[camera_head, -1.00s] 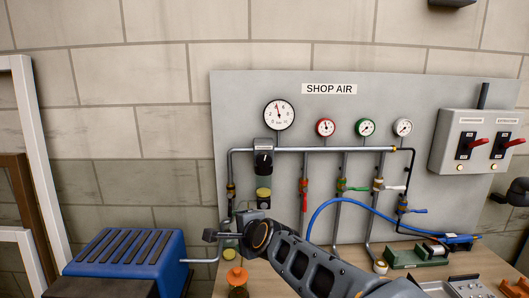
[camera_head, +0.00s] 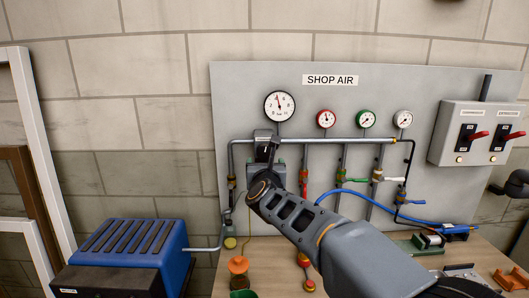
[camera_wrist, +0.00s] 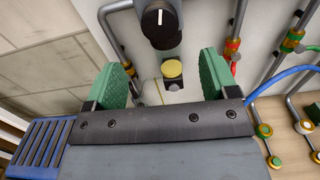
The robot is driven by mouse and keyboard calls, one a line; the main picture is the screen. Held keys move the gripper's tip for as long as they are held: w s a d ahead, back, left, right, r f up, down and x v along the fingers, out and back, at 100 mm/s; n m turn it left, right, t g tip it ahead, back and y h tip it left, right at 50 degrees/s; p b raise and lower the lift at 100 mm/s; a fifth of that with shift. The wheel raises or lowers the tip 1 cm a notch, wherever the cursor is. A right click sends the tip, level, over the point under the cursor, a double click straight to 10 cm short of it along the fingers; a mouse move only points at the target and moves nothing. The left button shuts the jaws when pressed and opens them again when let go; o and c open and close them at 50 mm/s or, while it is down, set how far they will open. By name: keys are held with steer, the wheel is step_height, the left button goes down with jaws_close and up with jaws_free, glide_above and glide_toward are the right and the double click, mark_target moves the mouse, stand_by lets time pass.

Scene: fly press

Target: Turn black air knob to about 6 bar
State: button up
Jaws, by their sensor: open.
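The black air knob (camera_wrist: 160,20) has a white pointer line. In the wrist view it is at the top, beyond my gripper (camera_wrist: 165,72), whose two green fingers are spread apart with nothing between them. The line points about straight up there. In the head view the knob (camera_head: 263,152) is partly covered by my gripper (camera_head: 266,165), which is in front of and slightly below it. The large white pressure gauge (camera_head: 279,106) is above the knob; its needle points slightly left of straight up, and the numbers are too small to read surely.
A yellow-topped part (camera_wrist: 172,69) is below the knob. Pipes with coloured valves and a blue hose (camera_head: 345,192) are to the right. A blue ribbed machine (camera_head: 130,250) is at lower left, and a switch box (camera_head: 475,134) is at far right.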

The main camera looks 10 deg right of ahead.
mark_target(264, 153)
steer(key=w+p, duration=0.1)
steer(key=w, duration=0.2)
steer(key=w+d+p, duration=0.1)
steer(key=w, duration=0.2)
steer(key=w+d+p, duration=0.1)
steer(key=w, duration=0.2)
steer(key=shift+w, duration=0.35)
steer(key=shift+c, duration=0.4)
steer(key=c, duration=0.9)
steer(key=shift+o, duration=0.2)
steer(key=m+b, duration=0.1)
steer(key=b, duration=0.2)
steer(key=shift+f+m+b, duration=0.3)
steer(key=shift+f+b, duration=0.05)
steer(key=shift+b, duration=0.05)
steer(key=shift+m+b, duration=0.8)
steer(key=shift+b, duration=0.4)
steer(key=m+b, duration=0.4)
steer(key=m, duration=0.1)
steer(key=shift+r, duration=0.3)
steer(key=shift+m+b, duration=0.35)
steer(key=shift+m, duration=0.05)
